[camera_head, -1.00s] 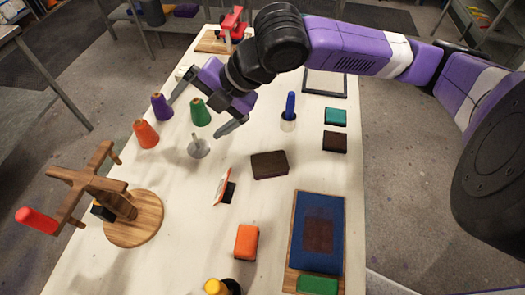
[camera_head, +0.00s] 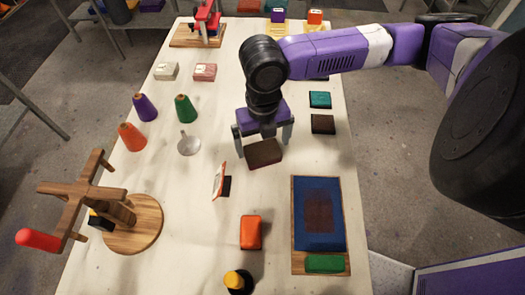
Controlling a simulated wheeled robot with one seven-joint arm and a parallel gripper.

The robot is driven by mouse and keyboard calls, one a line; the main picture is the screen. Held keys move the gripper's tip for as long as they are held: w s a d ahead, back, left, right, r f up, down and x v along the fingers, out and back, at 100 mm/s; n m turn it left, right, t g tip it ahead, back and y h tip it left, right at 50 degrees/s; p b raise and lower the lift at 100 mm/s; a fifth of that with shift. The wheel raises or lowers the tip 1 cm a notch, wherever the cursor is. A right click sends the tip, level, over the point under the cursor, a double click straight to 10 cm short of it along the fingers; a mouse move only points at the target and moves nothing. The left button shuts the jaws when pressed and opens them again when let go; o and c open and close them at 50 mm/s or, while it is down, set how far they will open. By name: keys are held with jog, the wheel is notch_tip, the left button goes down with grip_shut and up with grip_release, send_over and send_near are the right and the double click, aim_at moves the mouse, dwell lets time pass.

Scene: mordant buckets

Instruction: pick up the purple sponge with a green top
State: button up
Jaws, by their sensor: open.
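I cannot make out a sponge that is clearly purple with a green top. A teal-topped block (camera_head: 320,99) with a dark lower part lies on the right side of the table, and a green block (camera_head: 325,263) lies at the front right on a wooden board. My gripper (camera_head: 263,141) points down over mid-table, open, with its fingers at either side of a dark brown block (camera_head: 264,153). I cannot tell whether the fingers touch that block or hover above it.
The table (camera_head: 205,250) also bears an orange block (camera_head: 251,232), a wooden stand (camera_head: 133,225) at left, several cones including a green one (camera_head: 185,108), a tilted card (camera_head: 219,181), and a blue-topped board (camera_head: 319,213). Another dark block (camera_head: 323,124) lies right.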

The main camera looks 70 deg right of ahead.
aim_at(263, 151)
jog(key=shift+f, duration=1.75)
jog(key=c, duration=1.3)
jog(key=shift+r, duration=0.15)
notch_tip(263, 151, up, 20)
jog(key=shift+f, duration=0.1)
jog(key=o, duration=0.9)
jog(key=c, duration=0.6)
